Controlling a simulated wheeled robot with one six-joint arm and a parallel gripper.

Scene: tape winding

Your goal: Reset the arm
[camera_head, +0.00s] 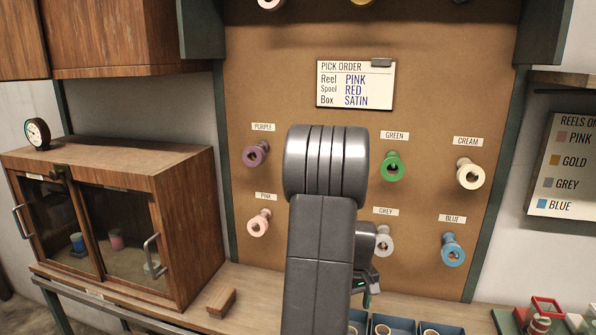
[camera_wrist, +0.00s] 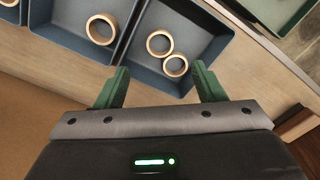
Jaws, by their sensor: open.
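My gripper (camera_wrist: 158,88) is open in the wrist view, with its two green fingers apart and nothing between them. It points towards blue trays (camera_wrist: 205,62) that hold light wooden rings (camera_wrist: 160,43). In the head view my arm stands upright in front of the pegboard (camera_head: 320,130) and hides part of it. The wrist hangs low at the right of the arm, above the bench; the fingers are mostly hidden there.
Purple (camera_head: 256,153), pink (camera_head: 259,223), green (camera_head: 392,166), cream (camera_head: 470,174), grey (camera_head: 384,241) and blue (camera_head: 453,249) reels hang on the board below an order card (camera_head: 356,85). A wooden cabinet (camera_head: 185,205) with glass doors stands left. A wooden block (camera_head: 221,302) lies on the bench.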

